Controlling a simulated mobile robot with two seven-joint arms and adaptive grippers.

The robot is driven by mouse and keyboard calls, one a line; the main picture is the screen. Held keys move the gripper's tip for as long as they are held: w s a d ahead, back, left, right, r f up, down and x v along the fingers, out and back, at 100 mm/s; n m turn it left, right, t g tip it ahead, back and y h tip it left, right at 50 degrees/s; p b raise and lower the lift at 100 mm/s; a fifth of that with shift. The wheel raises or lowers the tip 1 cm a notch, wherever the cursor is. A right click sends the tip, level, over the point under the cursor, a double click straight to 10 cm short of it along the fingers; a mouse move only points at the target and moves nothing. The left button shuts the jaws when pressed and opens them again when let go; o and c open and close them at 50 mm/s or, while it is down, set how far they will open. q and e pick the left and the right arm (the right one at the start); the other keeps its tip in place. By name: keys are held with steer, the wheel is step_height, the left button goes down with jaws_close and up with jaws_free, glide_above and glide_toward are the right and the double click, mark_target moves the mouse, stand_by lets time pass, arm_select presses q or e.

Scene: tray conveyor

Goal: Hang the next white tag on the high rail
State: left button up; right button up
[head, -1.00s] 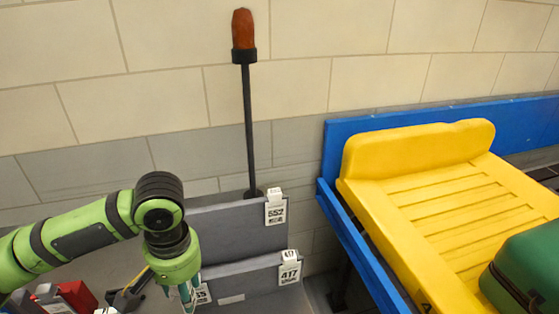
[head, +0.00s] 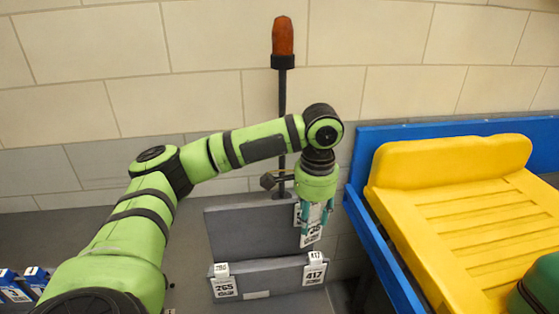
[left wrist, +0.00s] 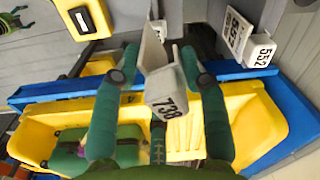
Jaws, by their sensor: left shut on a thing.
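My left gripper (head: 316,215) is shut on a white tag (head: 311,238), just in front of the high rail's right end. In the left wrist view the tag (left wrist: 167,95), printed 738, sits between the fingers (left wrist: 160,70). The high rail (head: 250,222) is the upper edge of a grey panel. White tag 552 hangs at its right end, mostly hidden behind my gripper in the head view; it shows clearly in the left wrist view (left wrist: 256,52). The rail left of the gripper is bare. My right gripper is out of view.
The low rail (head: 256,295) in front bears tag 265 (head: 223,282) and tag 417 (head: 315,270). A post with an orange lamp (head: 283,36) stands behind the panel. At right, a yellow tray (head: 450,165) lies on a blue-sided conveyor (head: 375,230). Blue-and-white items lie at far left.

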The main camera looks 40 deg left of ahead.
mark_target(273, 205)
arm_select(q)
steer(key=w+a+r+m, duration=0.2)
steer(key=a+r+m, duration=0.3)
steer(key=a, duration=0.8)
steer(key=shift+n, duration=0.4)
steer(key=shift+w+a+f+b, duration=0.1)
steer(key=shift+a+f+b, duration=0.05)
steer(key=shift+f+b, duration=2.75)
steer(key=shift+w+a+f+b, duration=0.1)
steer(key=shift+f+b, duration=2.8)
steer(key=o, duration=1.2)
steer(key=shift+o, duration=0.2)
step_height(273, 205, up, 12)
steer(key=shift+s, duration=0.1)
